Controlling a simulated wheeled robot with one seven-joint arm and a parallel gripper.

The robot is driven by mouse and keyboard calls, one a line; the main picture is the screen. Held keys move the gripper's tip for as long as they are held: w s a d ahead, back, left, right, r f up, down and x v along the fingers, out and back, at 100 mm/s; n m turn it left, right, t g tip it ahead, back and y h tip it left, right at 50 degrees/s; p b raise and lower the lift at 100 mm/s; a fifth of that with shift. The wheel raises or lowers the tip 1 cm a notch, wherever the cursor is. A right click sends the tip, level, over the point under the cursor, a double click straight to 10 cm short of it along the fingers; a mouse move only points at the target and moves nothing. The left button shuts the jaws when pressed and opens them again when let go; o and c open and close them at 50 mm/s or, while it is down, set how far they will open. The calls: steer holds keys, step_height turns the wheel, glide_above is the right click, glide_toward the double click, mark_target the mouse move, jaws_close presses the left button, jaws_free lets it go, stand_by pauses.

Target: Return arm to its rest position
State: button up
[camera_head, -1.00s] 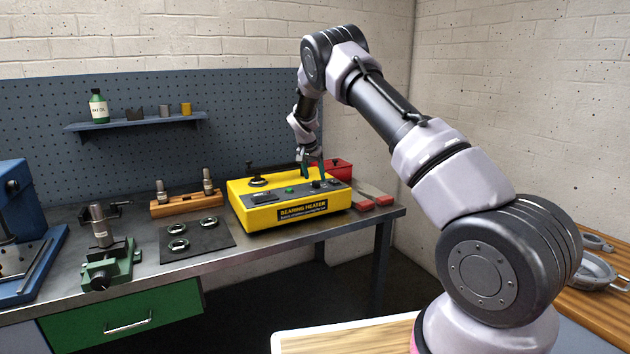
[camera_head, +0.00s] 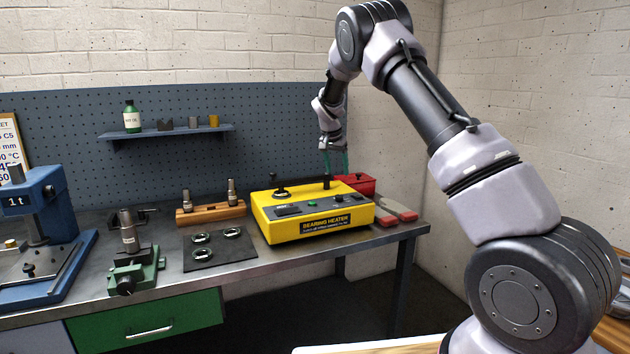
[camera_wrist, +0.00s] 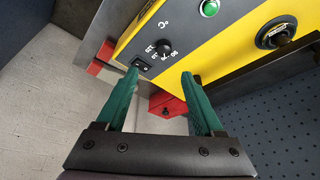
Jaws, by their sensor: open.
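My gripper (camera_head: 334,162) hangs above the back right part of the yellow bearing heater (camera_head: 318,225) in the head view, apart from its panel. In the wrist view my gripper (camera_wrist: 162,92) shows two teal fingers spread apart with nothing between them. Below them lie the heater's yellow top (camera_wrist: 228,42), its dark control panel with a knob and switch, and a green button (camera_wrist: 209,8). My arm reaches up from the lower right and bends down to the gripper.
A red box (camera_head: 358,183) stands behind the heater. Red-handled tools (camera_head: 398,213) lie to its right. A dark mat with rings (camera_head: 218,257), a wooden block with spindles (camera_head: 210,214), a green vise (camera_head: 133,274) and a blue press (camera_head: 42,225) stand leftward. Air above the bench is free.

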steer(key=s+d+r+y, duration=0.1)
steer(key=s+d+r, duration=0.2)
steer(key=s+r, duration=0.4)
steer(key=s+d+r+t+y, duration=0.1)
steer(key=s+d+r, duration=0.1)
steer(key=s+r, duration=0.45)
steer(key=s+d+r+y, duration=0.1)
steer(key=s+d+r, duration=0.2)
steer(key=s+r, duration=0.4)
steer(key=s+n+t+y, duration=0.1)
steer(key=s+n+t, duration=0.1)
steer(key=s, duration=2.5)
steer(key=shift+s+r, duration=0.3)
steer(key=shift+r, duration=0.05)
